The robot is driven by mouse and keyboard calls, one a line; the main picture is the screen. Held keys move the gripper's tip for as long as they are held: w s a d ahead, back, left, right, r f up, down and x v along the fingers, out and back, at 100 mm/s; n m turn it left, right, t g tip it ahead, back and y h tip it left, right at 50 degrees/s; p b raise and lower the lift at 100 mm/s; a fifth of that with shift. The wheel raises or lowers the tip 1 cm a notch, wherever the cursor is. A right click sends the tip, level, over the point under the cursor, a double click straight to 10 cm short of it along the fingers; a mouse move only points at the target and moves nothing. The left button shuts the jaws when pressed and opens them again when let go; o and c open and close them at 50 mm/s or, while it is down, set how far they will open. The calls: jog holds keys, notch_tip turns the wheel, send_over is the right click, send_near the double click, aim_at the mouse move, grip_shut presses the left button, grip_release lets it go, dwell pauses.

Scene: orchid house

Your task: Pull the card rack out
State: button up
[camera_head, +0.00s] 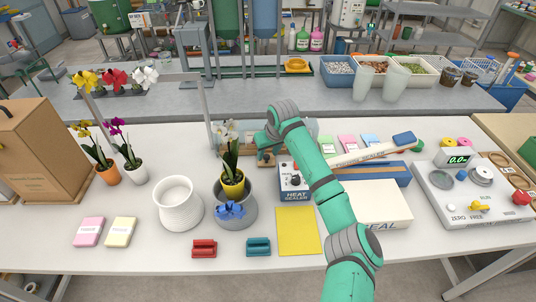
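My gripper (268,146) is at the end of the green arm, above or against this wooden piece. Its fingers are small and partly hidden, so I cannot tell whether they touch it.
The heat sealer (294,182) stands just in front, with a yellow sheet (298,231) before it. Boxes (375,205) and a scale (475,190) fill the right.

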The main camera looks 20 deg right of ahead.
jog(key=shift+w+f, duration=0.25)
jog(key=shift+f, duration=0.35)
grip_shut()
